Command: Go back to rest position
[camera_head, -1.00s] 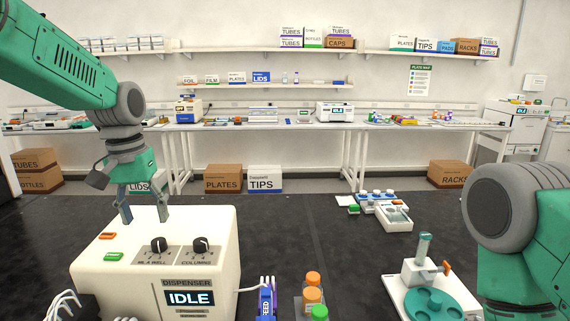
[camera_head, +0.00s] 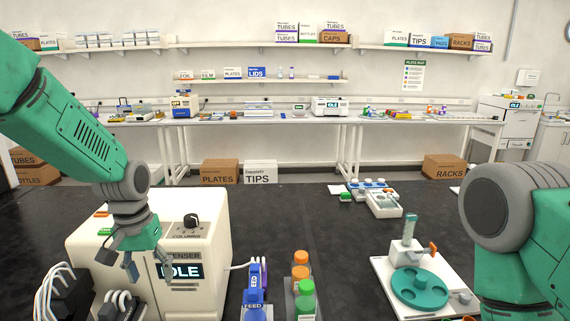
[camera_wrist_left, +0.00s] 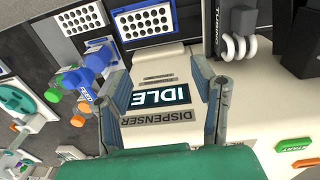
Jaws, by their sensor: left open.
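My left gripper (camera_head: 148,268) is open and empty in the head view, in front of the dispenser's front face. The cream dispenser (camera_head: 208,285) stands on the dark bench, and its display (camera_head: 188,271) reads IDLE. In the left wrist view my open fingers (camera_wrist_left: 168,110) frame the dispenser's IDLE display (camera_wrist_left: 162,95), with nothing between them. Whether the fingers touch the dispenser cannot be told. My right arm enters at the right edge of the head view, and its gripper is out of the picture.
A blue FEED device (camera_head: 255,290) and bottles with orange and green caps (camera_head: 306,290) stand right of the dispenser. A white base with a teal rotor (camera_head: 419,286) lies near my right arm. Cables (camera_head: 52,285) are at lower left.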

